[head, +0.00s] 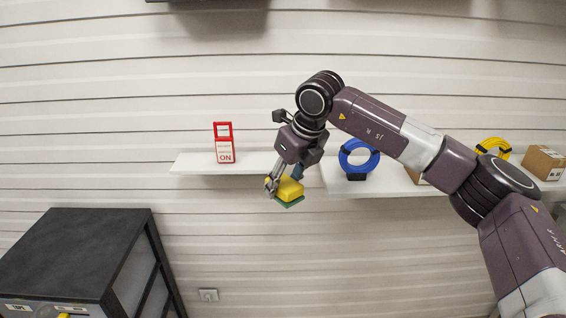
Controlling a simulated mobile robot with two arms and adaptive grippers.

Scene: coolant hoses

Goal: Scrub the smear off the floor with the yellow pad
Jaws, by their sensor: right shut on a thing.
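The yellow pad (290,189) has a green underside and is held in the air in front of the wall, just below the shelf. My right gripper (284,184) is shut on it, pointing down. My right arm reaches in from the right side. The floor and any smear on it are not in view. My left gripper is not in view.
A white wall shelf (190,163) carries a red-and-white sign (224,143). A second shelf part (400,186) holds a blue hose coil (359,157), a yellow coil (493,146) and a cardboard box (543,162). A black cabinet (75,250) stands at lower left.

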